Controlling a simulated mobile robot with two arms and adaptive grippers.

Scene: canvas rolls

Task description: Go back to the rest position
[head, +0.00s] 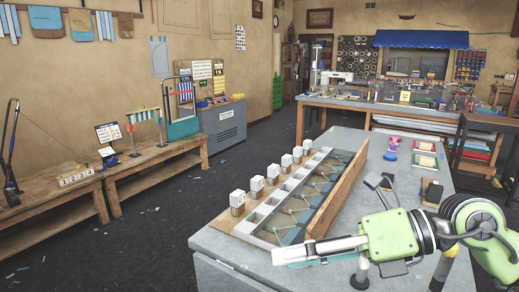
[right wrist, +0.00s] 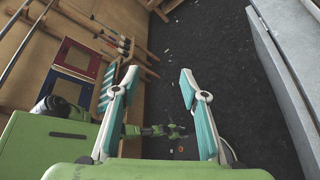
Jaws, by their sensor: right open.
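My right gripper (head: 300,251) reaches in from the right in the head view, over the near part of the grey table (head: 222,271). In the right wrist view the right gripper (right wrist: 158,82) has its two teal-padded fingers spread apart, with nothing between them. The dark floor shows through the gap. No canvas roll is held. My left gripper does not show in the head view.
A long wooden-sided rack (head: 337,196) with a row of white blocks (head: 238,198) lies close behind my right gripper. A pink figure (head: 391,148) and small frames (head: 425,161) stand at the right. Wooden benches (head: 158,155) line the left wall. The dark floor (head: 120,245) between is open.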

